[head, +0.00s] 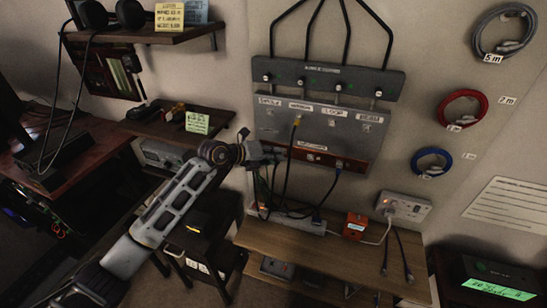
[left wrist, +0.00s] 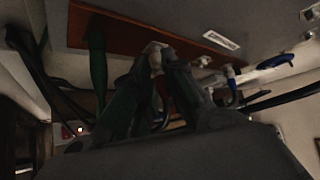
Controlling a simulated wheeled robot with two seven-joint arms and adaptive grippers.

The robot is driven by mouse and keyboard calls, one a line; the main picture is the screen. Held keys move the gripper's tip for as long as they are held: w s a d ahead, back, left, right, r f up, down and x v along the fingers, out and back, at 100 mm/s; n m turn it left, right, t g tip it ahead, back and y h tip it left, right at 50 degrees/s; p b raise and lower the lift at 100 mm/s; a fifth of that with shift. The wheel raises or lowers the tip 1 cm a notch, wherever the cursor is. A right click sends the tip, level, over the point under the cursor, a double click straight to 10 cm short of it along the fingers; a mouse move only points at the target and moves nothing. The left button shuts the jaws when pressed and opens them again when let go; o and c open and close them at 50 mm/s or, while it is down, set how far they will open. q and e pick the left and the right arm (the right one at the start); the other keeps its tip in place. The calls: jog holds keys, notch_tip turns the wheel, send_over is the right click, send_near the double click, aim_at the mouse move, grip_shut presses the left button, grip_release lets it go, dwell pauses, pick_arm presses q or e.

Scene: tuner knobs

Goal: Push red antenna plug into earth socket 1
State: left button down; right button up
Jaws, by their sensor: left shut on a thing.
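My left gripper (head: 274,156) is at the left end of the red-brown strip (head: 316,157) under the grey wall panel. In the left wrist view the fingers of my left gripper (left wrist: 156,58) are closed together just below this strip (left wrist: 130,32). A bit of red (left wrist: 164,92) shows between the fingers, which fits the red antenna plug; most of it is hidden. A pale metal piece shows at the fingertips, close to the strip's underside. I cannot tell whether it is inside a socket. Earth socket 1 is not clearly visible. My right gripper is not in view.
A yellow plug (head: 297,121) is in the grey panel (head: 345,130). Cables hang over the wooden shelf (head: 300,245), near an orange box (head: 356,226).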

pick_arm(q)
jog(key=shift+w+d, duration=0.1)
jog(key=shift+w, duration=0.15)
jog(key=c, duration=1.4)
grip_release()
jog(key=shift+o, duration=0.2)
jog(key=v, duration=1.2)
